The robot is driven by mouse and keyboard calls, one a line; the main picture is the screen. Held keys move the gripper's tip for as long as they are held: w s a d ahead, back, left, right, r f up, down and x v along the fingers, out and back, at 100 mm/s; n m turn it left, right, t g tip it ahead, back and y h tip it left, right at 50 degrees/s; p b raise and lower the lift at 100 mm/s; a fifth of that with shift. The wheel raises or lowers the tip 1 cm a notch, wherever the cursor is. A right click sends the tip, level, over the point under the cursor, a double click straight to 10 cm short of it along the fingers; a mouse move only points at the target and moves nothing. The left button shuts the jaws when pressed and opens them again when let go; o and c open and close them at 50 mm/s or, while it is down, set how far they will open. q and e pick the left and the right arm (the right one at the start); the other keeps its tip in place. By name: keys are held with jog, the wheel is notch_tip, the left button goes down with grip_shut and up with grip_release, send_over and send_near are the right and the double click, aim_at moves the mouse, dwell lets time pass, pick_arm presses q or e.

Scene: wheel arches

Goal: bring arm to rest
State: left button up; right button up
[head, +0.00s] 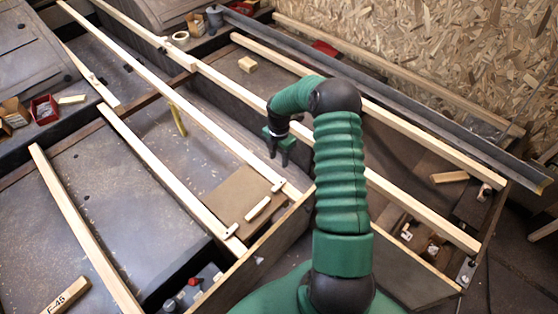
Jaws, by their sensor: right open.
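My right arm reaches up from the bottom middle in green ribbed sleeves and bends over at the top. My right gripper (279,154) hangs at its end with two dark fingers pointing down. It is open and nothing shows between the fingers. It is above the dark panel between two long pale wooden slats, and whether it touches anything cannot be told. My left gripper is not in the head view.
Long wooden slats (170,178) run diagonally across the frame. A cardboard piece (233,196) lies left of the gripper. A wood block (247,64) lies farther back. A chipboard wall (450,50) closes the back right. A red box (43,109) stands at the left.

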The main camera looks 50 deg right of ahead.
jog(key=shift+a, duration=0.1)
jog(key=a+r+m, duration=0.3)
jog(key=a+r, duration=0.1)
jog(key=a, duration=0.5)
jog(key=a+r+m, duration=0.4)
jog(key=a, duration=0.4)
jog(key=s+a+r+m+t, duration=0.1)
jog(key=s+a+r+m, duration=0.2)
jog(key=s+a+m, duration=0.35)
jog(key=s+a+r+m+t, duration=0.2)
jog(key=s+a+r+m, duration=0.2)
jog(key=a, duration=0.5)
pick_arm(q)
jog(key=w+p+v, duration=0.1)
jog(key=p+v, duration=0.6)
jog(key=p, duration=0.1)
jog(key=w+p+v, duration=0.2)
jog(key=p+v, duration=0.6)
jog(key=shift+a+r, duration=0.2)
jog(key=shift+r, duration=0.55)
pick_arm(e)
notch_tip(320, 180, up, 15)
jog(key=shift+w+d+f, duration=0.15)
jog(key=shift+d, duration=0.2)
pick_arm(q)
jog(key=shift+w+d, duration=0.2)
pick_arm(e)
jog(key=shift+w+d, duration=0.1)
jog(key=shift+d, duration=0.05)
